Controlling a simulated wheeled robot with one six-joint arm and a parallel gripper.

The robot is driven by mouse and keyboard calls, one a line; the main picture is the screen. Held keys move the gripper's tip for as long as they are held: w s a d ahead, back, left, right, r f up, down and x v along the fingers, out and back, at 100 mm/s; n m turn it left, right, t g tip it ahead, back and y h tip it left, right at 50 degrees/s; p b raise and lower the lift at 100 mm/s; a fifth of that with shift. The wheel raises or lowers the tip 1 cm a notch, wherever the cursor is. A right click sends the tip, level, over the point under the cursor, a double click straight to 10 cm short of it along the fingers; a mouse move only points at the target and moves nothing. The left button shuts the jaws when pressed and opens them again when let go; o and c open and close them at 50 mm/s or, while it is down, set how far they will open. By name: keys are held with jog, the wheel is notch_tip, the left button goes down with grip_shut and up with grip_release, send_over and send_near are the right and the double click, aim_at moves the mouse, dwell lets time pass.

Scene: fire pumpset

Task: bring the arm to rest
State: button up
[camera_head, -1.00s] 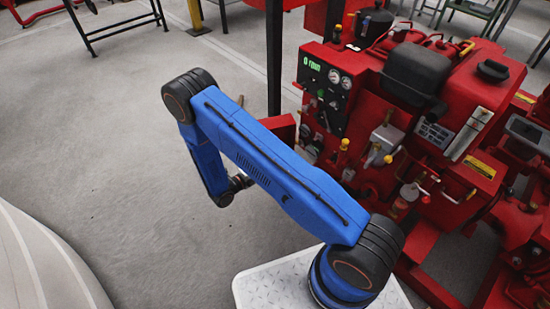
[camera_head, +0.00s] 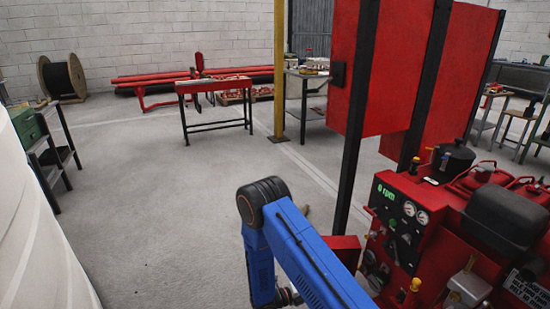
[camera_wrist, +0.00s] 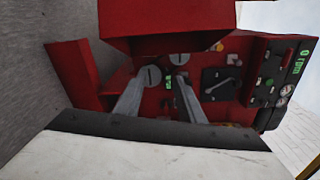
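My blue arm (camera_head: 300,255) is folded at the elbow in front of the red pumpset (camera_head: 440,235), with its forearm hanging down. In the head view its lower end is at the bottom edge, and my gripper cannot be made out there. In the wrist view my gripper (camera_wrist: 165,80) shows two grey fingers with a clear gap between them. It is open, and nothing is seen between the fingers. They point toward the red face of the pumpset (camera_wrist: 145,50). Whether the tips touch it cannot be told.
The control panel (camera_head: 395,225) with gauges and a green display is right of my arm. A black post (camera_head: 355,130) and red cabinet doors (camera_head: 465,70) stand behind. A red-topped table (camera_head: 215,86) is farther back. The grey floor left of my arm is open.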

jog(key=s+d+r+m+g+y, duration=0.2)
jog(key=s+d+r+m+g, duration=0.15)
jog(key=r+m, duration=0.5)
jog(key=s+d+r+m+g+y, duration=0.25)
jog(key=s+r+m, duration=0.2)
jog(key=r, duration=0.65)
jog(key=s+d+r+m+g+y, duration=0.35)
jog(key=r+m, duration=0.35)
jog(key=r, duration=0.3)
jog(key=s+a+r+m+t+y, duration=0.1)
jog(key=s+r+m+t+y, duration=0.3)
jog(key=s+r+m, duration=0.4)
jog(key=s+a+r+m+t+y, duration=0.1)
jog(key=s+r+m+t+y, duration=0.3)
jog(key=s, duration=0.9)
jog(key=shift+s+r+m+y, duration=0.4)
jog(key=shift+r+m, duration=1.45)
jog(key=shift+m, duration=0.85)
jog(key=shift+c, duration=0.6)
jog(key=shift+w, duration=0.1)
